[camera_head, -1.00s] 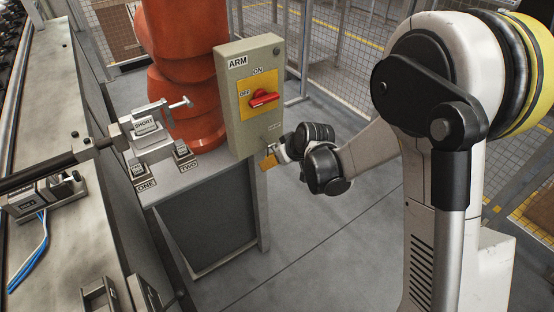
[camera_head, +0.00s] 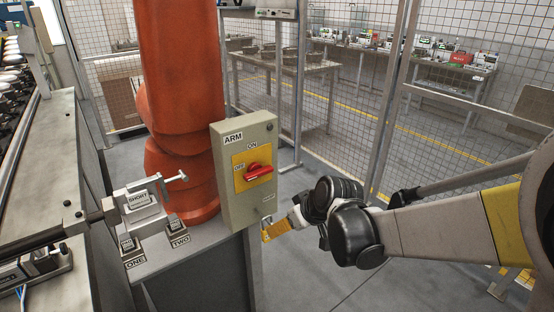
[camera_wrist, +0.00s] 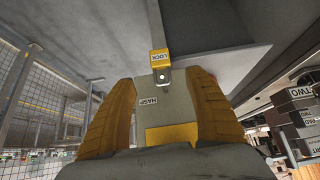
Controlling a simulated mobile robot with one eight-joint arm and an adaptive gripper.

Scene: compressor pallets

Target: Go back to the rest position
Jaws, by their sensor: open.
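The grey switch box (camera_head: 235,205) labelled ARM stands upright on the bench end, with a red rotary handle (camera_head: 258,171) on a yellow plate marked ON and OFF. My gripper (camera_head: 268,230) is beside the box's lower right corner, with little or no visible gap in this view. In the wrist view my gripper (camera_wrist: 160,85) is open, with yellow fingers spread on either side of a grey part carrying a HASP label (camera_wrist: 149,100). A small yellow lock (camera_wrist: 159,58) labelled LOCK sits just beyond the fingertips. I cannot tell whether the fingers touch anything.
An orange column (camera_head: 180,100) rises behind the box. Blocks labelled SHORT (camera_head: 138,198), ONE (camera_head: 131,245) and TWO (camera_head: 177,226) sit left on the bench. Mesh fencing (camera_head: 345,110) stands behind. Open grey floor (camera_head: 340,285) lies below my arm.

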